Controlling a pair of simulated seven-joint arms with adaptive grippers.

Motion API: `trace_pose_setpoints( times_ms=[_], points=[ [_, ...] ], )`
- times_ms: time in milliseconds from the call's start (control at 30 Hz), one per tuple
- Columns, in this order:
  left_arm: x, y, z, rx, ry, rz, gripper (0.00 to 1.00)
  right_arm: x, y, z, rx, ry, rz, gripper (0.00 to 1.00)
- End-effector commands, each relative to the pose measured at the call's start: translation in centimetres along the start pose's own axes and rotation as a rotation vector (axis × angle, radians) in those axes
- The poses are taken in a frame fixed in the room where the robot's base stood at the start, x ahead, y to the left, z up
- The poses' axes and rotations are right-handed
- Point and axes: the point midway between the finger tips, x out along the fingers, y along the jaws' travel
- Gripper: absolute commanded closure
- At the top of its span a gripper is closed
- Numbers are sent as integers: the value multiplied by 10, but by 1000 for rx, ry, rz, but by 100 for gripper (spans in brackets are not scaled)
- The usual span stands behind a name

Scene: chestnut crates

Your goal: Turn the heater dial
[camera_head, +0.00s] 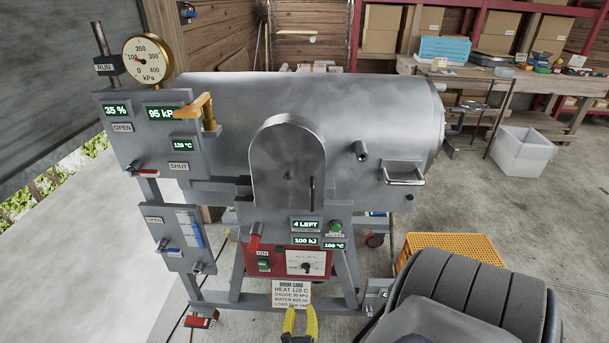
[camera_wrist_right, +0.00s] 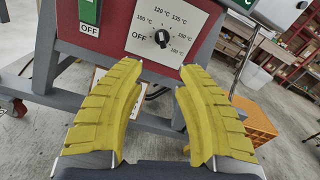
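The heater dial (camera_head: 306,267) is a small black knob on a white plate, set in a red panel under the steel drum. In the right wrist view the dial (camera_wrist_right: 161,38) has temperature marks around it and OFF at its left; its exact setting is hard to read. My right gripper (camera_head: 300,312) has yellow fingers and is below the panel in the head view. In the wrist view the right gripper (camera_wrist_right: 160,68) is open and empty, its fingertips apart below the dial and not touching it. My left gripper is not in view.
A green switch (camera_head: 263,265) is left of the dial, with an OFF label (camera_wrist_right: 90,30). A red-tipped lever (camera_head: 255,240) and displays (camera_head: 306,225) are above. A sign (camera_head: 291,293) hangs below the panel. An orange crate (camera_head: 450,240) and a white bin (camera_head: 521,152) stand to the right.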

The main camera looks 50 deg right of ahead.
Motion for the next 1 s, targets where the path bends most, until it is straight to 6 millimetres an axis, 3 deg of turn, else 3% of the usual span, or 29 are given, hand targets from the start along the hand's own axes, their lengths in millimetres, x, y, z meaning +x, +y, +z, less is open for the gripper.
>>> trace_pose_setpoints(
  times_ms=[200, 467, 667, 1000],
  points=[
    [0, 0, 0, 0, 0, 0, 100, 0, -2, 1, -228, -3, -8, 66],
    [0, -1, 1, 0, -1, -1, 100, 8, -2, 2, -307, -4, -10, 66],
    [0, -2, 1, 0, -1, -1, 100, 36, -2, 2, -307, -5, -10, 66],
    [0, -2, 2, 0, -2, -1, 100, 98, -3, 2, -306, -4, -11, 66]
  ],
)
